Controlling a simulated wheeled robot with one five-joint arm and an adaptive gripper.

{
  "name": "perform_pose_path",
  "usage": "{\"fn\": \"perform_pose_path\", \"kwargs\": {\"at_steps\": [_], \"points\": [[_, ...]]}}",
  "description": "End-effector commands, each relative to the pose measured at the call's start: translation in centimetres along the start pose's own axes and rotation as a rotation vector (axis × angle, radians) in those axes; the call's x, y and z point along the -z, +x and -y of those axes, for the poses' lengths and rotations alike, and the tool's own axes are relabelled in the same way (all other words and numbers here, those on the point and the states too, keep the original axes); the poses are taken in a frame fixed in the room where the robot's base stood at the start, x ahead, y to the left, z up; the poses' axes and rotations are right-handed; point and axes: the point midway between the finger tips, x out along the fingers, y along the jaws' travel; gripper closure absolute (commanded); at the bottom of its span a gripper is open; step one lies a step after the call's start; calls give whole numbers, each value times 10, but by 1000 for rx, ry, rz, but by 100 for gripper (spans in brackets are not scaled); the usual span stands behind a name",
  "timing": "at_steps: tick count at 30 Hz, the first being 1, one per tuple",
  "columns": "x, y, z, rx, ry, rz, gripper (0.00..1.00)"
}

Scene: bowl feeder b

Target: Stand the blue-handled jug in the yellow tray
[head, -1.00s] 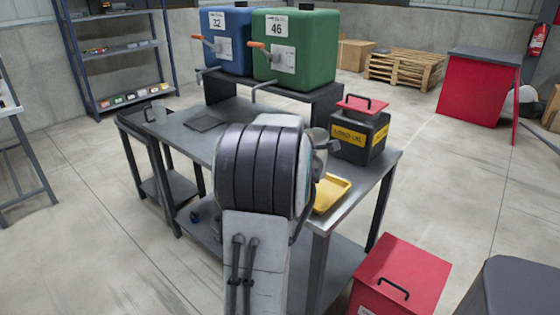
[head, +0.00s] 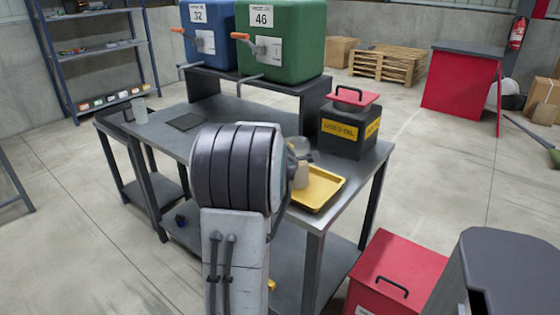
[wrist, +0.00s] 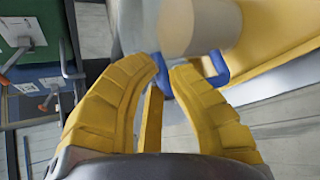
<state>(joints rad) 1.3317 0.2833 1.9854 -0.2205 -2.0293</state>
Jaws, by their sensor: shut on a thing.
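The jug (head: 301,174) shows beside my arm in the head view, pale below with a clear upper part. In the wrist view its pale body (wrist: 200,28) is beyond the fingertips, with parts of its blue handle (wrist: 218,68) at the fingers. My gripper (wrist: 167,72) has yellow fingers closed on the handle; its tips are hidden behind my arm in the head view. The yellow tray (head: 325,187) lies on the bench; the jug overlaps its left side in the picture. I cannot tell whether the jug touches it.
A black used-oil can (head: 345,139) with a red lid stands behind the tray. Blue (head: 206,35) and green (head: 280,42) tanks with taps stand on a raised shelf.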

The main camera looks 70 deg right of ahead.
Motion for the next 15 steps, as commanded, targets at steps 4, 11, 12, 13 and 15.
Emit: {"fn": "perform_pose_path", "kwargs": {"at_steps": [4, 11, 12, 13, 15], "points": [[-1, -1, -2, -2, 0, 1, 100], [1, 1, 2, -2, 0, 1, 100], [1, 2, 2, -2, 0, 1, 100], [1, 1, 2, -1, 0, 0, 83], [1, 1, 2, 0, 0, 0, 77]]}}
